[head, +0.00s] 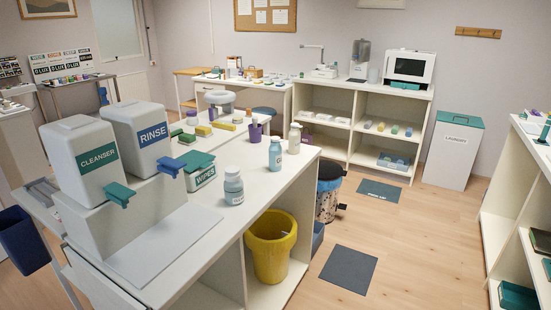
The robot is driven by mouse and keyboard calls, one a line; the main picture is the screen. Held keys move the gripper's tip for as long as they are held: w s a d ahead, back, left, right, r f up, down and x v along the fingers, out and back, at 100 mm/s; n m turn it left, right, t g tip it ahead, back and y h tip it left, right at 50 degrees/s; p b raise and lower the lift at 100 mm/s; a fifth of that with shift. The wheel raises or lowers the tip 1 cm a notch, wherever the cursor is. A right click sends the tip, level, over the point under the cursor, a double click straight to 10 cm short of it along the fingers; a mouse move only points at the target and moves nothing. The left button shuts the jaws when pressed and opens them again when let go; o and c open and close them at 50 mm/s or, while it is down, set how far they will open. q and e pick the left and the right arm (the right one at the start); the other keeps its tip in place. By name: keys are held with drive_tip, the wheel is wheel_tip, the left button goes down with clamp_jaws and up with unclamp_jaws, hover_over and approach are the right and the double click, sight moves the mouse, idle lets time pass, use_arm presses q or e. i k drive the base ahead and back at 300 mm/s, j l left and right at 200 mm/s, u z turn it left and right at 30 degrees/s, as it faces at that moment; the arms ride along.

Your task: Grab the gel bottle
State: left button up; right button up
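Several bottles stand on the white counter (262,185) in the head view, and I cannot read which one is the gel bottle. A squat grey-blue bottle with a pale label (233,187) stands nearest the front. A taller grey-blue bottle with a label (275,154) stands behind it to the right. A whitish bottle (294,139) stands further back near the counter's right edge. All three are upright and apart from each other. Neither of my grippers is in view.
Cleanser (98,157) and rinse (148,137) dispensers stand at the left, beside a wipes box (199,169). A yellow bucket (271,250) sits under the counter. The floor (420,240) at right is mostly clear.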

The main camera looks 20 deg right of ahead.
sight(274, 149)
drive_tip(key=i+l, duration=0.15)
drive_tip(key=l, duration=0.25)
drive_tip(key=i+l, duration=0.2)
drive_tip(key=l, duration=0.2)
drive_tip(key=i+l, duration=0.15)
drive_tip(key=l, duration=0.2)
drive_tip(key=i+l, duration=0.15)
drive_tip(key=l, duration=0.25)
drive_tip(key=i+l+u, duration=0.1)
drive_tip(key=l, duration=0.3)
drive_tip(key=i+l, duration=0.25)
drive_tip(key=l, duration=0.15)
drive_tip(key=i+l, duration=0.15)
drive_tip(key=l, duration=0.25)
drive_tip(key=i+l, duration=0.15)
drive_tip(key=l, duration=0.25)
